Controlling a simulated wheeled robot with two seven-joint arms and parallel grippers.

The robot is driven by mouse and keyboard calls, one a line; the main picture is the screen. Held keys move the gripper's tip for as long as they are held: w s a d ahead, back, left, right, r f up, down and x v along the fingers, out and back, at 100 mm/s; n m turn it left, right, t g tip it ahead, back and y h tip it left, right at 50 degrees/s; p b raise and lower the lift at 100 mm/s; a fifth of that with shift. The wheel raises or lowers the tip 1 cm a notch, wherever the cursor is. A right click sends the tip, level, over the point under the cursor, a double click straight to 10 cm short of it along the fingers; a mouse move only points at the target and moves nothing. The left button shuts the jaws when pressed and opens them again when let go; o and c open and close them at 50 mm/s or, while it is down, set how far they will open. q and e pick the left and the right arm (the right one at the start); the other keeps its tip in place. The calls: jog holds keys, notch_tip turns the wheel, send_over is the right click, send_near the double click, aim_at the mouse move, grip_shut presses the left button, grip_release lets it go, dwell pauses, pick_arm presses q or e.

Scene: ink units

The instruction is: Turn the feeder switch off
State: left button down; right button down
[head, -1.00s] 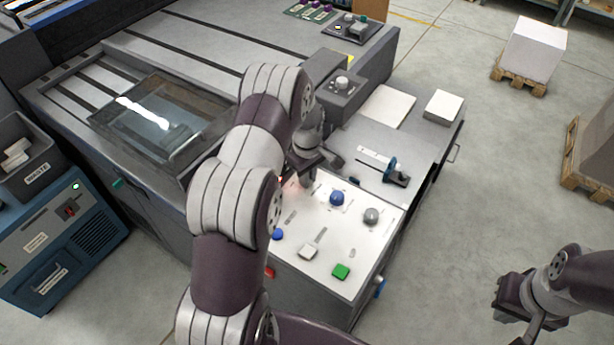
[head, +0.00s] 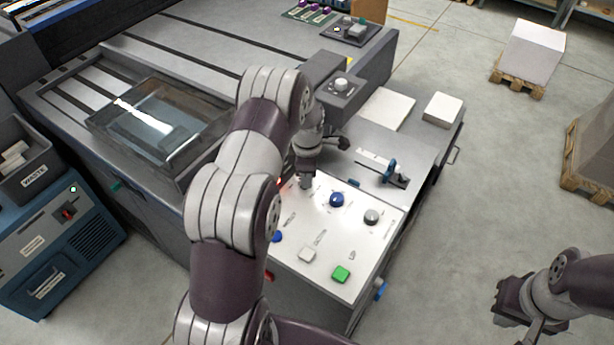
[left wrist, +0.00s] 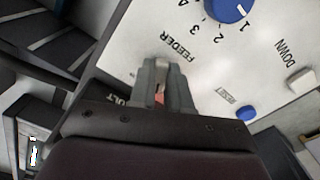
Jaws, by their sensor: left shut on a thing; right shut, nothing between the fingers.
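The white control panel (head: 310,228) stands in front of the press. My left gripper (head: 305,184) points down at its back left part. In the left wrist view the two fingers (left wrist: 165,72) are shut beside the printed FEEDER label (left wrist: 180,48). A small grey tip, the feeder switch (left wrist: 160,67), shows between the fingertips; most of it is hidden, and I cannot tell its position. A red glow (head: 279,182) shows beside the gripper. My right gripper (head: 502,305) is shut and empty, over the floor at the right.
A blue knob (head: 337,199), grey knob (head: 371,216), green button (head: 341,274), pale button (head: 307,255) and partly hidden blue button (head: 277,237) share the panel. A blue cabinet (head: 95,240) stands left.

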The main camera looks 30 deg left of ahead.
pick_arm(q)
jog(key=shift+w+r+n, duration=0.1)
jog(key=shift+w+n, duration=0.05)
jog(key=shift+n, duration=0.15)
jog(key=c, duration=1.1)
grip_release()
jog(key=shift+r, duration=0.3)
jog(key=shift+r+b, duration=0.4)
jog(key=shift+r, duration=5.65)
